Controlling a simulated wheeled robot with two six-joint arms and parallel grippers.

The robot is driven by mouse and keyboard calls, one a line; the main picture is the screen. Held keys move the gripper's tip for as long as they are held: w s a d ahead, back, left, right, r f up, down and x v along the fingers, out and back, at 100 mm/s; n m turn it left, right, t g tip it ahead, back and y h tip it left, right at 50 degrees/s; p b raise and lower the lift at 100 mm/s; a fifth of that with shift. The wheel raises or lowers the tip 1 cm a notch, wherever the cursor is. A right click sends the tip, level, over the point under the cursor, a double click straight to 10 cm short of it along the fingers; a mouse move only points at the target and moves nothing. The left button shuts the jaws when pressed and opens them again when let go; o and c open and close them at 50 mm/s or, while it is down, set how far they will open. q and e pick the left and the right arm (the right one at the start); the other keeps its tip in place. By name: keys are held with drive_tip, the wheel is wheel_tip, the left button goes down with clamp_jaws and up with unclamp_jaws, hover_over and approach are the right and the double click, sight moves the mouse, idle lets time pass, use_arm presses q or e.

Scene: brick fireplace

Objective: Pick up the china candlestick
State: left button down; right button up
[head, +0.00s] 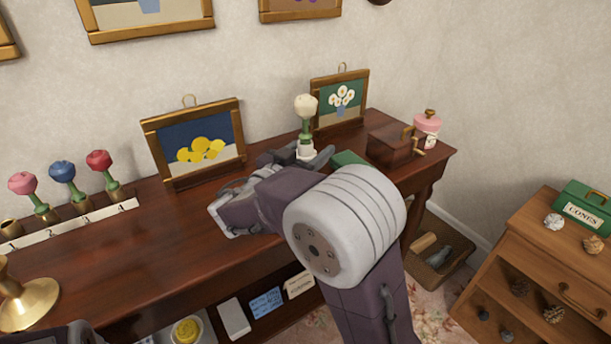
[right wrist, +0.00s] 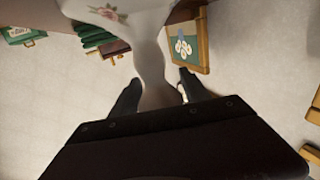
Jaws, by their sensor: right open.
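The china candlestick (head: 306,152) is white and stands near the back of the dark wooden mantel, with a green-stemmed, cream-topped piece rising from it. In the right wrist view the white china (right wrist: 148,60) shows a pink rose and a narrow waist. My right gripper (head: 298,158) reaches in low at the candlestick. In the wrist view its open fingers (right wrist: 158,87) lie on either side of the white stem, with no clear grip on it. My arm hides part of the base in the head view. My left gripper is not clearly in view.
Framed yellow-flower (head: 200,147) and white-flower pictures (head: 340,98) stand close on both sides. A brown box with a crank (head: 390,146) and a pink jar (head: 427,130) are at right. Coloured-topped holders (head: 63,178) and a brass candlestick (head: 28,300) are at left.

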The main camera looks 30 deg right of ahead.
clamp_jaws()
idle(1.4)
